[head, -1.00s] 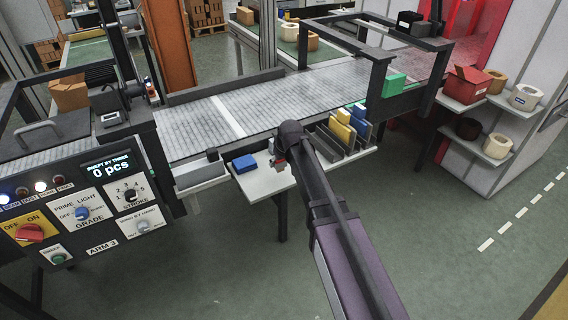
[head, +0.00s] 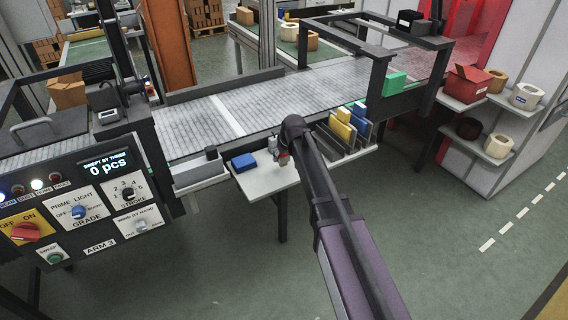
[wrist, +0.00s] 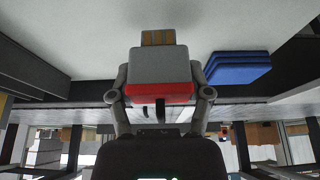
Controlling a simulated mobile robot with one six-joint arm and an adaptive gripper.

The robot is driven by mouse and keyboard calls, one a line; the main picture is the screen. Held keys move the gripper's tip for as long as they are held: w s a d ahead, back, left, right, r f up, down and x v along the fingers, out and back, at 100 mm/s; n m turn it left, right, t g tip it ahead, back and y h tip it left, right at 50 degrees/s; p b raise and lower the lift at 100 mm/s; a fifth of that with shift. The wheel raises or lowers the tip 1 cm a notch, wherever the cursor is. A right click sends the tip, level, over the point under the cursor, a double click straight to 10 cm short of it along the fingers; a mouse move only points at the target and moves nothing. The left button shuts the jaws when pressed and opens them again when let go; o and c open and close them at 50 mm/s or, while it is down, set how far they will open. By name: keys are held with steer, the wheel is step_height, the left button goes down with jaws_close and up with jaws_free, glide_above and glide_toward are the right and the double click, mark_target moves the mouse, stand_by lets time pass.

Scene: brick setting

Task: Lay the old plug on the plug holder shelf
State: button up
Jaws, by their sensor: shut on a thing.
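My gripper (wrist: 161,96) is shut on the old plug (wrist: 160,64), a grey block with a red band and copper-coloured contacts at its far end. In the wrist view the plug sits between both fingers, over or in front of a pale surface; whether it touches that surface I cannot tell. In the head view my gripper (head: 278,150) is at the white shelf (head: 268,181) in front of the conveyor, partly hidden by my arm. I cannot tell for certain whether this shelf is the plug holder shelf.
Blue flat pieces (head: 243,162) lie on the shelf left of my gripper; they also show in the wrist view (wrist: 238,67). A rack with yellow and blue plates (head: 343,128) stands to the right. The conveyor (head: 270,100) runs behind, and a control panel (head: 90,205) stands left.

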steer(key=shift+f+b, duration=0.8)
steer(key=shift+f, duration=0.35)
steer(key=shift+f, duration=0.2)
steer(key=o, duration=1.3)
steer(key=shift+r, duration=0.25)
steer(key=p+v, duration=1.1)
steer(key=v, duration=0.1)
steer(key=s+d+m+g+h, duration=0.1)
steer(key=s+d+m, duration=0.1)
steer(key=s+d, duration=0.5)
steer(key=s+d+f+m+g, duration=0.1)
steer(key=s+d+m, duration=0.1)
steer(key=s+d, duration=0.5)
steer(key=s+d+m+g+h, duration=0.1)
steer(key=s+d+m, duration=0.1)
steer(key=s+d, duration=0.5)
steer(key=shift+s+d+f+m+g+h, duration=0.1)
steer(key=shift+s+f+m+g+h, duration=0.1)
steer(key=shift+s, duration=0.25)
steer(key=shift+s+f+m+g+h, duration=0.1)
steer(key=shift+s+m+g, duration=0.1)
steer(key=shift+s, duration=0.25)
